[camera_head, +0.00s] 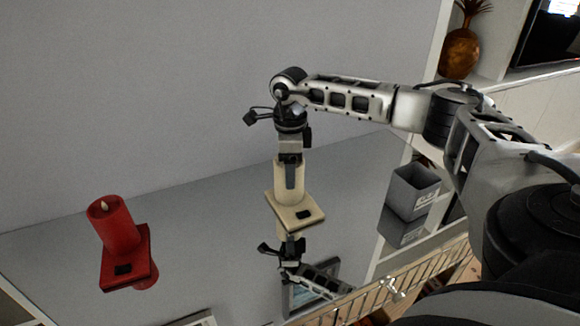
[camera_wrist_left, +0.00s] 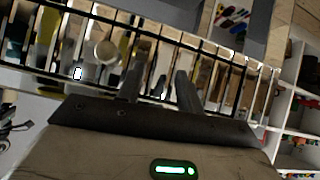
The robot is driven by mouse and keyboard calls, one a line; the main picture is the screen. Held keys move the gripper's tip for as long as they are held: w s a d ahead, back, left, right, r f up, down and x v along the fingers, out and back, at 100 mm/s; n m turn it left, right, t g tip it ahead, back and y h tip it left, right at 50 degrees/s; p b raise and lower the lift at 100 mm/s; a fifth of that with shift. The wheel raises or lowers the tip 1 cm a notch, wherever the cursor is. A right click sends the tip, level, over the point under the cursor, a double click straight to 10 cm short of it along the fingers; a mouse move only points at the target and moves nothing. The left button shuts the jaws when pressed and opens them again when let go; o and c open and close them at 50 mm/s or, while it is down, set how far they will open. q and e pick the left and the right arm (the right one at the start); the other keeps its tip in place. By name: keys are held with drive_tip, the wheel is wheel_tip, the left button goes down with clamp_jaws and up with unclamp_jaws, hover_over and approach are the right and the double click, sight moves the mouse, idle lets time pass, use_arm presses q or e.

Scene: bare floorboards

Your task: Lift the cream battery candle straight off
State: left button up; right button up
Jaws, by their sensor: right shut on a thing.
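The cream battery candle (camera_head: 281,187) stands upright on a cream square base (camera_head: 283,220) with a small black patch, in the middle of the head view. No gap shows between candle and base. My right gripper (camera_head: 291,178) comes down from above and is shut on the candle's upper part, hiding its top. My left gripper (camera_wrist_left: 157,86) shows only in the left wrist view, its two dark fingers apart with nothing between them, in front of a railing.
A red candle (camera_head: 113,226) on a red square base (camera_head: 140,262) stands to the left. A grey box (camera_head: 412,190) stands to the right. The glossy grey surface (camera_head: 210,240) mirrors the candles and my right arm. A railing (camera_head: 420,270) runs along the lower right.

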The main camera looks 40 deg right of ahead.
drive_tip(key=shift+r+p, duration=0.7)
drive_tip(key=shift+r, duration=0.35)
drive_tip(key=shift+r+p, duration=2.25)
drive_tip(key=shift+r, duration=0.45)
